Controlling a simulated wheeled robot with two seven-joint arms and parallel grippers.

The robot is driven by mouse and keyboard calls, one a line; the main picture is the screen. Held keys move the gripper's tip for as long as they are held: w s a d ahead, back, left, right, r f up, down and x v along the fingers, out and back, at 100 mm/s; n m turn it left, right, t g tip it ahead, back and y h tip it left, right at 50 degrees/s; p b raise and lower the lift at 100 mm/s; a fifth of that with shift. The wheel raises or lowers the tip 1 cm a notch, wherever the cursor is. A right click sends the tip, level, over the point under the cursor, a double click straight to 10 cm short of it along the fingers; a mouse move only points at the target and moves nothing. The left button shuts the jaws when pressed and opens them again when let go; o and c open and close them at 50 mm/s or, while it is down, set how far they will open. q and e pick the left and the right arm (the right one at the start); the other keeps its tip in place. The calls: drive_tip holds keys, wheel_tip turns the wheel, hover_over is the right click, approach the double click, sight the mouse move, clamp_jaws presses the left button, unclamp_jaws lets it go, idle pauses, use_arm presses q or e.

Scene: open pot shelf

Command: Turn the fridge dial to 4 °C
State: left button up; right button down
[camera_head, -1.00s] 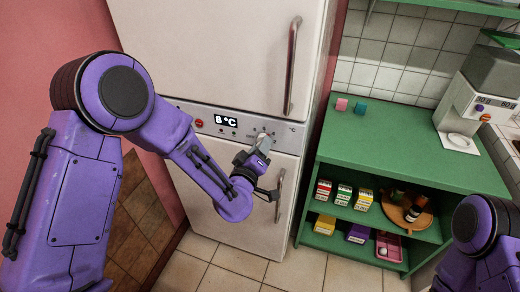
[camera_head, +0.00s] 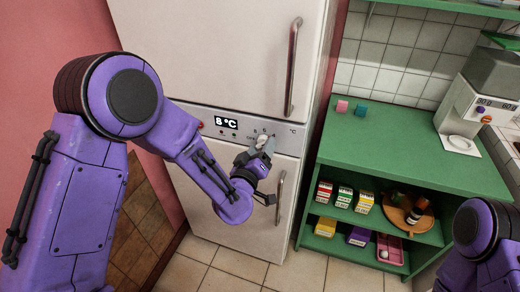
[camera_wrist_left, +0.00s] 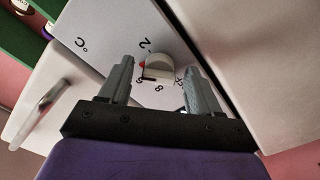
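The fridge dial (camera_wrist_left: 158,68) is a white knob with a red mark in the left wrist view, with printed numbers around it. In the left wrist view my left gripper (camera_wrist_left: 158,68) is open, one finger on each side of the dial, with gaps showing between. Whether the fingertips reach past the knob's face I cannot tell. My right gripper is out of view.
The upper fridge door (camera_head: 215,50) and its handle (camera_head: 292,65) are above the panel; the lower door handle (camera_head: 280,198) is close by my left gripper. A green shelf (camera_head: 400,150) with small boxes stands at the right. My right arm shows at the right edge.

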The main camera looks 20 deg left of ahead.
use_arm(q)
drive_tip(key=s+b, duration=0.1)
drive_tip(key=s, duration=0.9)
drive_tip(key=shift+s+a, duration=0.2)
drive_tip(key=shift+s, duration=0.05)
